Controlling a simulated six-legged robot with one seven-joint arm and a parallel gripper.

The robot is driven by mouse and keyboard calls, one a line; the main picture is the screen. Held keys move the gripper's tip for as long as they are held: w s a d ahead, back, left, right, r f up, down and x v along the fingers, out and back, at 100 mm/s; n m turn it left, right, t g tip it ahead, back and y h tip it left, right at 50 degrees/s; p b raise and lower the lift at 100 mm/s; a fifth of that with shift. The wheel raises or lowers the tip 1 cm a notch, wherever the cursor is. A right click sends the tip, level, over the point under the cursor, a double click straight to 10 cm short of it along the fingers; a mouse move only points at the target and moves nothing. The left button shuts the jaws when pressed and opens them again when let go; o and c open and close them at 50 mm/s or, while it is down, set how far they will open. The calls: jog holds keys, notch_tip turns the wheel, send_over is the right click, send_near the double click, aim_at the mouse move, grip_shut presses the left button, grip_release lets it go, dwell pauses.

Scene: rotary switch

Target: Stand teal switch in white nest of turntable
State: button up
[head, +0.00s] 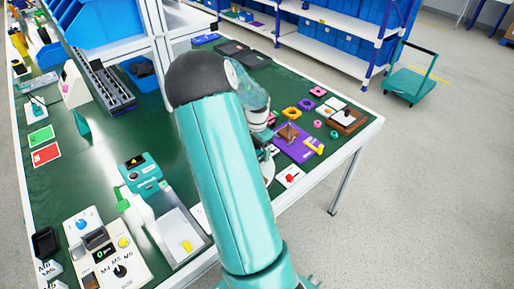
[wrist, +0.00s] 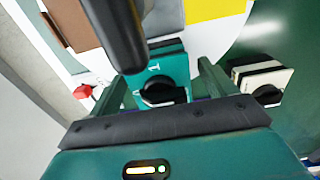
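In the wrist view the teal switch (wrist: 166,68), with a black knob and a white "1" mark, sits between the two teal fingers of my gripper (wrist: 161,78). The fingers appear shut on its sides. Behind it is the white turntable (wrist: 238,38), which carries yellow, brown and white patches. I cannot tell which patch is the white nest, or whether the switch touches the turntable. In the head view my arm hides the switch and most of my gripper; only a sliver of the turntable's rim (head: 268,172) shows.
A cream switch with a black knob (wrist: 262,82) stands to the right in the wrist view, and a red knob (wrist: 82,91) to the left. In the head view a purple board (head: 298,143), small rings and a brown box (head: 347,121) lie right of my arm. Bins stand left.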

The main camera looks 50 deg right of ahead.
notch_tip(320, 180, up, 14)
dwell(0.6)
